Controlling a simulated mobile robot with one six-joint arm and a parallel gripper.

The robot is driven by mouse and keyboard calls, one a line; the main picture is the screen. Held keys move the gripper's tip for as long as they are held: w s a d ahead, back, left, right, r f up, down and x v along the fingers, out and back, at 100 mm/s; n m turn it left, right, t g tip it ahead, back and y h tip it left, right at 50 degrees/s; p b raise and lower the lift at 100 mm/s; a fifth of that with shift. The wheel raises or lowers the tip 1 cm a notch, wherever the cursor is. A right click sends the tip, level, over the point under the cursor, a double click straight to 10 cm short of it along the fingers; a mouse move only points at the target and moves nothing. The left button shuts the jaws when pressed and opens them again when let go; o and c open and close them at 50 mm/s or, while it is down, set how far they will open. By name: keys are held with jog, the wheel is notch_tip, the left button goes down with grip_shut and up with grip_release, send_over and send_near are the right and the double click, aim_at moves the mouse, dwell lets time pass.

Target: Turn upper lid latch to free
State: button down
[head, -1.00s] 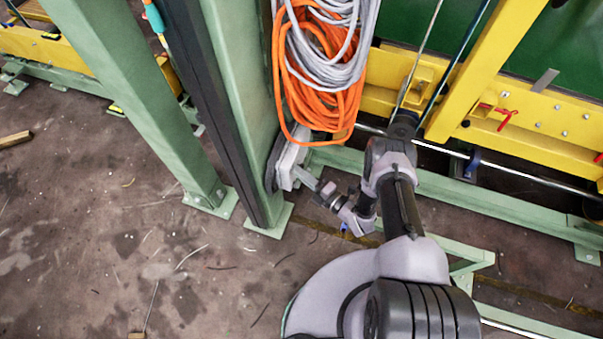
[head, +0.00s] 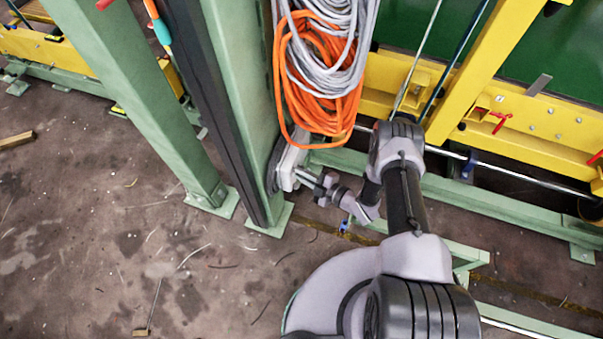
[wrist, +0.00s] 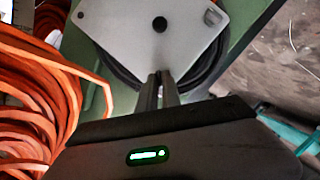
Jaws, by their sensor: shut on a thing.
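The grey-white lid (wrist: 150,35) is a plate with a dark round hole in its middle and small fittings near its corners. In the head view the pale unit (head: 287,167) sits low on the green post, seen edge-on. My gripper (wrist: 159,82) reaches the lid's near edge in the wrist view, its two fingers close together. It is shut on the upper lid latch, which the fingertips hide, so its angle cannot be told. In the head view my gripper (head: 302,177) meets the unit from the right.
Orange cable (head: 318,95) and grey cable (head: 335,40) hang just above the unit; the orange loops (wrist: 30,95) fill the wrist view's left side. A green post (head: 240,100) stands behind the unit. The yellow frame (head: 480,110) is at right. Open floor (head: 90,240) lies at left.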

jog(key=m+g+b, duration=0.1)
jog(key=m, duration=0.1)
jog(key=m+g+b, duration=0.1)
jog(key=m+g, duration=0.1)
jog(key=m+g+b, duration=0.1)
jog(key=m, duration=0.2)
jog(key=shift+w+d+r+g, duration=0.1)
jog(key=shift+w+r+g, duration=0.05)
jog(key=shift+w+g, duration=0.2)
jog(key=shift+m+y, duration=0.3)
dwell(0.4)
jog(key=c, duration=1.5)
grip_release()
jog(key=shift+c, duration=0.2)
jog(key=p+v, duration=0.5)
jog(key=v, duration=1.2)
jog(key=shift+d+r, duration=0.2)
